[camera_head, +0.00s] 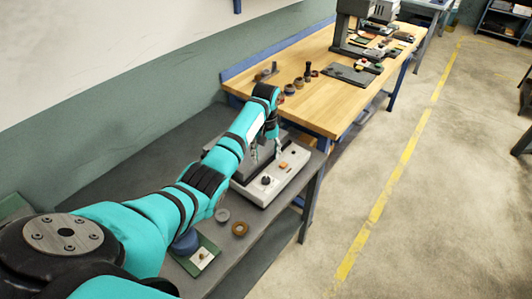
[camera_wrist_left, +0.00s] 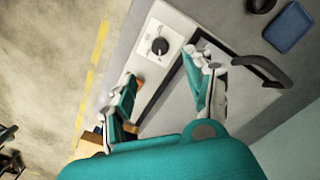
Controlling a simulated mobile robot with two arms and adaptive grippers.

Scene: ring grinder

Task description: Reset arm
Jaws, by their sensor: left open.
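My left arm (camera_head: 190,190), teal with black bands, reaches from the lower left over the grey table. My left gripper (camera_head: 265,151) is above the ring grinder (camera_head: 262,192), a grey-white machine with a black knob and an orange button. In the left wrist view my left gripper (camera_wrist_left: 165,92) has its fingers spread apart, with no object between them. The grinder's panel with the knob (camera_wrist_left: 159,46) and a black handle (camera_wrist_left: 270,68) lie beyond the fingers. I cannot tell whether the fingers touch the machine. My right gripper is not in view.
A grey ring (camera_head: 222,214) and a brown ring (camera_head: 239,229) lie on the grey table near a green board (camera_head: 205,249). The wooden table (camera_head: 310,113) behind holds several rings and a dark press (camera_head: 345,38). Open floor lies to the right.

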